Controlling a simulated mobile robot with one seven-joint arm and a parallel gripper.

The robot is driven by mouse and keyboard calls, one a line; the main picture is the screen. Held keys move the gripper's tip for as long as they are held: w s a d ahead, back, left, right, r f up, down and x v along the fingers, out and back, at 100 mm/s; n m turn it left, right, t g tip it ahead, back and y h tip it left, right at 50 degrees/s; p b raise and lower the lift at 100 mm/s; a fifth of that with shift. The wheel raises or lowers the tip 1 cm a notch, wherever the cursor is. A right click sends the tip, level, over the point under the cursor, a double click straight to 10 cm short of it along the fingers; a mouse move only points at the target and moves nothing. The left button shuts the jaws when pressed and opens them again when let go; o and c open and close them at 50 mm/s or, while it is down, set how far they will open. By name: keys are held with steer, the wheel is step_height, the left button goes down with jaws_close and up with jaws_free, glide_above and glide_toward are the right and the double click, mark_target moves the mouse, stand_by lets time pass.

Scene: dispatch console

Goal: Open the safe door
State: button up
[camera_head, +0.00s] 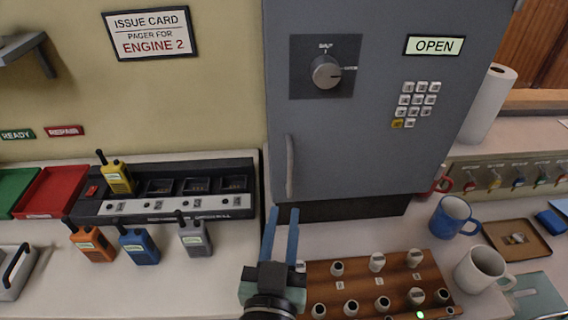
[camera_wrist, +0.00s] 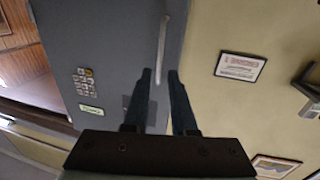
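The grey safe (camera_head: 360,160) stands on the counter, and its door looks shut. A vertical handle (camera_head: 290,166) is at the left edge of the door. A dial (camera_head: 326,71), a keypad (camera_head: 415,104) and a lit display reading "OPEN" (camera_head: 434,45) are on its front. My gripper (camera_head: 282,212) is open and empty, its two blue fingers pointing up just below the handle. In the wrist view the gripper (camera_wrist: 160,75) shows its fingers apart, with the handle (camera_wrist: 162,50) beyond the tips and between their lines. The fingers do not appear to touch the handle.
A wooden board with several knobs (camera_head: 392,268) lies in front of the safe. A charger rack (camera_head: 165,205) and several radios stand at left. A blue mug (camera_head: 453,217), a white mug (camera_head: 480,269) and a paper roll (camera_head: 487,103) stand at right.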

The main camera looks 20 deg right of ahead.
mark_target(290, 177)
steer(key=p+x, duration=0.3)
steer(key=x, duration=0.7)
steer(key=shift+w, duration=0.1)
jaws_close()
stand_by(1.2)
